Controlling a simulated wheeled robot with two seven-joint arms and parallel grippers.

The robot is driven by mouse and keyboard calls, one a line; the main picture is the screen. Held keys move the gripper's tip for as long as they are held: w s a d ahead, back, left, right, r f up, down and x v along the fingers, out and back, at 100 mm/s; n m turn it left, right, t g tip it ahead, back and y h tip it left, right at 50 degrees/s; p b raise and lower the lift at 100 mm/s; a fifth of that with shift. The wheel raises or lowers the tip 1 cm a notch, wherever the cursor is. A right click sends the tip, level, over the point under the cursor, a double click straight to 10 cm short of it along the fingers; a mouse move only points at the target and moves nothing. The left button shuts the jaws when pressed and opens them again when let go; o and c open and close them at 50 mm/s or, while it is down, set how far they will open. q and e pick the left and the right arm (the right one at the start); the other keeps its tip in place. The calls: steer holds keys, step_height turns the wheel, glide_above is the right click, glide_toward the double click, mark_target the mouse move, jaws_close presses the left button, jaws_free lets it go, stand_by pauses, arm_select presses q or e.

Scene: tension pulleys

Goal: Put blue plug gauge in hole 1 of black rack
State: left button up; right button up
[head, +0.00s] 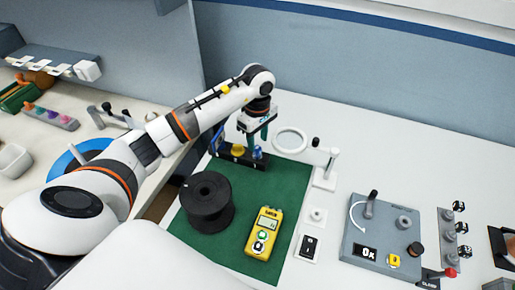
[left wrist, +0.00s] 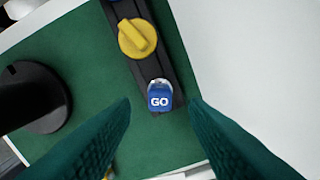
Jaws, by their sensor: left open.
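The blue plug gauge (left wrist: 159,98), its top marked GO, stands at one end of the black rack (left wrist: 168,66) in the left wrist view. In the head view, the blue plug gauge (head: 258,153) is at the right end of the black rack (head: 246,162). My left gripper (head: 258,135) is above that end of the rack. In the left wrist view, the green fingers of my left gripper (left wrist: 160,103) are spread apart on either side of the blue gauge, with nothing between them in contact. Hole numbers cannot be read. My right gripper is not in view.
A yellow knob-like gauge (left wrist: 137,38) sits in the rack beside the blue one. A black spool (head: 206,202) and a yellow meter (head: 264,232) stand on the green mat (head: 240,190). A round magnifier (head: 290,140) is close right of my gripper.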

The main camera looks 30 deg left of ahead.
mark_target(258, 147)
arm_select(q)
step_height(258, 147, up, 8)
steer(key=b, duration=0.2)
stand_by(0.6)
